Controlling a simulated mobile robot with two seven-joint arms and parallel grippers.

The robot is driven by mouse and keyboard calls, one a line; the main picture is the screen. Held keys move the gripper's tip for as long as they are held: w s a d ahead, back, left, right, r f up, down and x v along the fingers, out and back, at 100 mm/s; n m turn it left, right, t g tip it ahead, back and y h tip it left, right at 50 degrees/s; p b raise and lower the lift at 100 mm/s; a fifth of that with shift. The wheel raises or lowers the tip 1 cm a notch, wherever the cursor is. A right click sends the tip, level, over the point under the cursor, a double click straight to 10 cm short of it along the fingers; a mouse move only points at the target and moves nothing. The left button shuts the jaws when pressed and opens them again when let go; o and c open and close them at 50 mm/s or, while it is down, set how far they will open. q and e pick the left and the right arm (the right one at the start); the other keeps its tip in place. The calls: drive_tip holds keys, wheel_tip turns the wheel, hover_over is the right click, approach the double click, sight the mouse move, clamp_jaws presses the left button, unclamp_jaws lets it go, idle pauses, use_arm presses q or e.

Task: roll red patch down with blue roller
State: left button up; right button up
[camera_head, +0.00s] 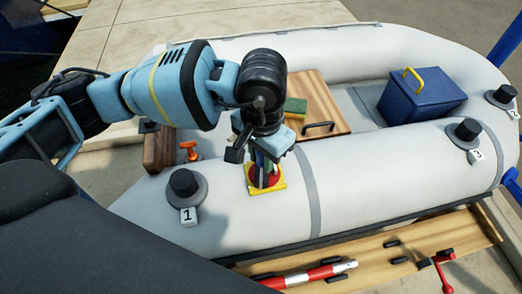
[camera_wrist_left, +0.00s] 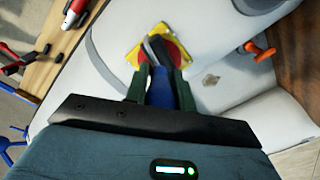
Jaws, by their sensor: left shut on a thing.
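The red patch (camera_head: 266,181) is a round disc on a yellow square (camera_head: 279,186) on the near grey tube of the inflatable boat. In the left wrist view the red patch (camera_wrist_left: 173,50) shows around the roller's dark head, with yellow corners beyond. My left gripper (camera_head: 263,163) is above the patch, pointing down. In the left wrist view, its green fingers are shut on the blue handle of the roller (camera_wrist_left: 160,92). The roller's head is over or on the patch; contact is unclear. My gripper and the roller hide part of the patch. My right gripper is out of view.
A black valve with tag 1 (camera_head: 184,184) stands left of the patch, beside an orange-handled fitting (camera_head: 189,151). Behind are a wooden board (camera_head: 325,108), a green-yellow sponge (camera_head: 296,107) and a blue box (camera_head: 420,103). A wooden plank (camera_head: 440,236) with tools lies in front.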

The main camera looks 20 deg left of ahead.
use_arm(q)
drive_tip(key=shift+s+d, duration=0.1)
drive_tip(key=shift+s, duration=0.05)
drive_tip(key=shift+w+a, duration=0.25)
drive_tip(key=shift+w, duration=0.1)
idle(0.3)
drive_tip(key=shift+w+a+b, duration=0.25)
drive_tip(key=shift+w+b, duration=0.15)
drive_tip(key=shift+b, duration=0.05)
drive_tip(key=shift+w+a, duration=0.2)
drive_tip(key=shift+w, duration=0.1)
drive_tip(key=shift+s+d, duration=0.25)
drive_tip(key=shift+s, duration=0.05)
idle(0.3)
drive_tip(key=shift+s+d, duration=0.2)
drive_tip(key=shift+s, duration=0.15)
drive_tip(key=shift+s+d, duration=0.25)
drive_tip(key=shift+s, duration=0.15)
drive_tip(key=shift+w+a+b, duration=0.2)
drive_tip(key=shift+w+b, duration=0.1)
drive_tip(key=shift+w+a, duration=0.15)
drive_tip(key=shift+w, duration=0.1)
idle(0.5)
